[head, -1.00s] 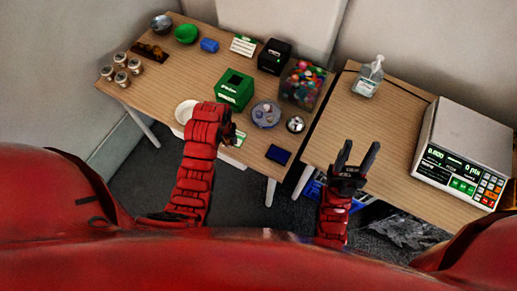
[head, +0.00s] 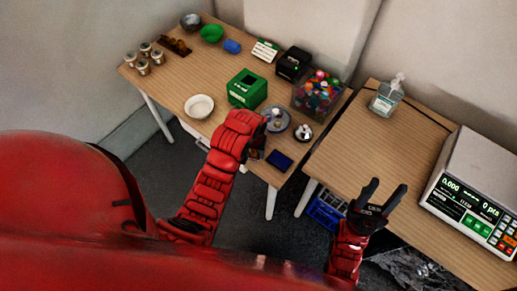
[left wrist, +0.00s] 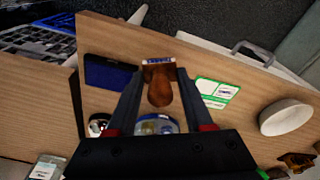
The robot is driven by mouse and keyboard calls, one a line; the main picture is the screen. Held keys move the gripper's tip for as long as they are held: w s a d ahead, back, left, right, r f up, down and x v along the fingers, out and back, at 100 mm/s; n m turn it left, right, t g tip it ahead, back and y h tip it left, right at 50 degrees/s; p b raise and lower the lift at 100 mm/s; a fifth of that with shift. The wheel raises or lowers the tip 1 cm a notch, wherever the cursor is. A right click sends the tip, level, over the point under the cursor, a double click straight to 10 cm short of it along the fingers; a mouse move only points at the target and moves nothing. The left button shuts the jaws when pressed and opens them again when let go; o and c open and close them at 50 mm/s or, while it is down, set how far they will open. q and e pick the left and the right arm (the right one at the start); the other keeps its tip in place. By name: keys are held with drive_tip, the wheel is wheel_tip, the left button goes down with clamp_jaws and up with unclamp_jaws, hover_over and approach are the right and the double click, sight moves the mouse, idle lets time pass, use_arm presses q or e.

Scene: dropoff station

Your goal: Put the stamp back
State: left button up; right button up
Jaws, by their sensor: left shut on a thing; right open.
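The stamp (left wrist: 160,86) has a brown wooden handle and a pale lettered block at its end. In the left wrist view my left gripper (left wrist: 157,92) is shut on its handle, with the block pointing away from my wrist. In the head view my left gripper (head: 258,150) is over the front edge of the left table, just left of the dark blue ink pad (head: 279,160); my arm mostly hides the stamp there. The pad also shows in the left wrist view (left wrist: 108,73), left of the stamp. My right gripper (head: 380,198) is open and empty.
A green-white card (left wrist: 216,92) lies right of the stamp. A scale (head: 470,190) stands on the right table.

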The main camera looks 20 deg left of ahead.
use_arm(q)
drive_tip(key=w+p, duration=0.1)
drive_tip(key=w, duration=0.3)
drive_tip(key=shift+w+a+f, duration=0.1)
drive_tip(key=shift+w, duration=0.15)
drive_tip(key=shift+w+f, duration=0.1)
drive_tip(key=shift+w, duration=0.15)
drive_tip(key=shift+f+p, duration=0.45)
drive_tip(key=shift+p, duration=0.1)
drive_tip(key=shift+f+p, duration=0.55)
drive_tip(key=shift+f, duration=0.8)
